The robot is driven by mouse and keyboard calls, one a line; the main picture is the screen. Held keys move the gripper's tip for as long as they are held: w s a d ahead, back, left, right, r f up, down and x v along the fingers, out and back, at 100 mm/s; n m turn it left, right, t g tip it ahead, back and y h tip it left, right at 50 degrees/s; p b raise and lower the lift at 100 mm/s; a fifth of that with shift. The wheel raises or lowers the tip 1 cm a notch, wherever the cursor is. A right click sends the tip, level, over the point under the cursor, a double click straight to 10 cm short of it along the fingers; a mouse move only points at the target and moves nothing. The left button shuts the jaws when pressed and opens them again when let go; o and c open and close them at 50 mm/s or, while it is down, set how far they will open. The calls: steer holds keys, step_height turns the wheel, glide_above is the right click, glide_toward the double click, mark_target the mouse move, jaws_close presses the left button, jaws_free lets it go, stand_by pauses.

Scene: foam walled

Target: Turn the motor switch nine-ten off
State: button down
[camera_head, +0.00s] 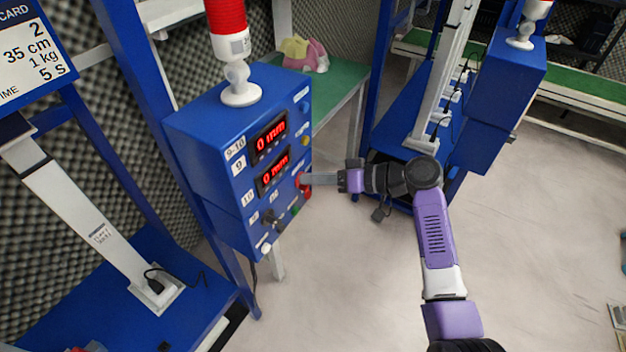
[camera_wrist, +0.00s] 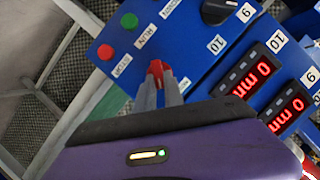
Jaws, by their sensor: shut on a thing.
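The blue control box (camera_head: 212,128) stands left of centre in the head view, with a 9-10 label and two red displays reading 0 mm. A red switch handle (camera_head: 304,186) sits on its right-hand face; it also shows in the wrist view (camera_wrist: 156,69). My gripper (camera_head: 311,179) reaches it from the right. In the wrist view my gripper's fingers (camera_wrist: 160,88) are closed around the red handle. The label beside the handle is too small to read, and the fingers hide part of the handle.
In the wrist view a red STOP button (camera_wrist: 105,52), a green RUN button (camera_wrist: 130,21) and a black knob (camera_wrist: 215,11) are on the same panel. A red-topped beacon (camera_head: 228,30) stands on the box. Clear floor (camera_head: 340,270) lies below my arm.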

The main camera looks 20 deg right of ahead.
steer(key=m+y, duration=0.1)
steer(key=m, duration=0.1)
steer(key=f+m+y+b, duration=0.1)
steer(key=m, duration=0.2)
steer(key=m+y+b, duration=0.1)
steer(key=m+y, duration=0.1)
steer(key=m, duration=0.1)
steer(key=shift+w+d+f, duration=0.15)
steer(key=shift+w+d, duration=0.05)
steer(key=shift+d, duration=0.1)
steer(key=shift+m, duration=0.4)
steer(key=c, duration=1.4)
jaws_free()
steer(key=shift+c, duration=0.2)
steer(key=shift+d, duration=0.1)
steer(key=b+v, duration=0.1)
steer(key=v, duration=0.6)
steer(key=shift+s+d+f, duration=0.15)
steer(key=shift+s+d, duration=0.05)
steer(key=shift+d, duration=0.05)
